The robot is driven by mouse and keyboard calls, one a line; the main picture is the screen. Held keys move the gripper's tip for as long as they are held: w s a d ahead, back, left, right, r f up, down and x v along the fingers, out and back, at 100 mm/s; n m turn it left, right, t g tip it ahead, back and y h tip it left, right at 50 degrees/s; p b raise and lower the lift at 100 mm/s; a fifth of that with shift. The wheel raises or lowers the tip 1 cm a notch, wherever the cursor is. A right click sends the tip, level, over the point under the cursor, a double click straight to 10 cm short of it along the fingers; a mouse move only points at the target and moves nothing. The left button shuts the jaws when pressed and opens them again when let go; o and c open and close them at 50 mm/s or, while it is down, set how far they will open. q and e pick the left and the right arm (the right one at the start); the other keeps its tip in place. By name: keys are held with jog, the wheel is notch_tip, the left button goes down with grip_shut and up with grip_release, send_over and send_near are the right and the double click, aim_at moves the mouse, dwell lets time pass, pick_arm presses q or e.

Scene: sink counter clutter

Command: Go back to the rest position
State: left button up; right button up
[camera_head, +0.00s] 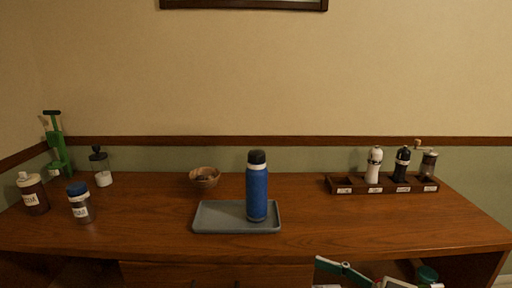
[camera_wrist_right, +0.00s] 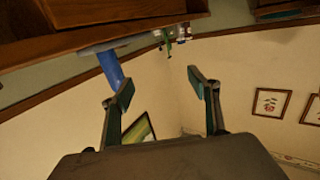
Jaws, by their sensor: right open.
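My right gripper (camera_wrist_right: 161,90) is open and empty in the right wrist view, its two fingers apart with only wall between them. In the head view, what appears to be the same gripper (camera_head: 343,268) shows at the bottom edge, in front of and below the counter front. A blue bottle (camera_head: 257,195) with a dark cap stands upright on a grey tray (camera_head: 213,216) in the middle of the counter. The bottle also shows in the right wrist view (camera_wrist_right: 110,68), behind the left finger and apart from it. My left gripper is not in view.
The wooden counter (camera_head: 330,225) has a wooden rack (camera_head: 355,187) with grinders at the right. A bowl (camera_head: 204,178) sits behind the tray. Two labelled bottles, a glass jar (camera_head: 101,170) and a green device (camera_head: 56,150) stand at the left. The counter's front right is clear.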

notch_tip(320, 180, down, 10)
jog(key=d+m+t+h+p, duration=0.2)
jog(key=d+m+t+h, duration=0.1)
jog(key=m+h, duration=0.1)
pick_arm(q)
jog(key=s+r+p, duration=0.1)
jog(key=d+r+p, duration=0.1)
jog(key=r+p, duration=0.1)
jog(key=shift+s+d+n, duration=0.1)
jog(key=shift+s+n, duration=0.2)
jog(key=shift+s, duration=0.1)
pick_arm(e)
jog(key=s+d+f+m+g+h, duration=0.1)
jog(key=s+f+h, duration=0.3)
jog(key=s+f, duration=0.4)
jog(key=s+d+f+m+h, duration=0.2)
jog(key=s+d+f+h, duration=0.2)
jog(key=s+f, duration=0.4)
notch_tip(320, 180, down, 6)
jog(key=shift+r+g, duration=0.1)
jog(key=shift+g, duration=0.3)
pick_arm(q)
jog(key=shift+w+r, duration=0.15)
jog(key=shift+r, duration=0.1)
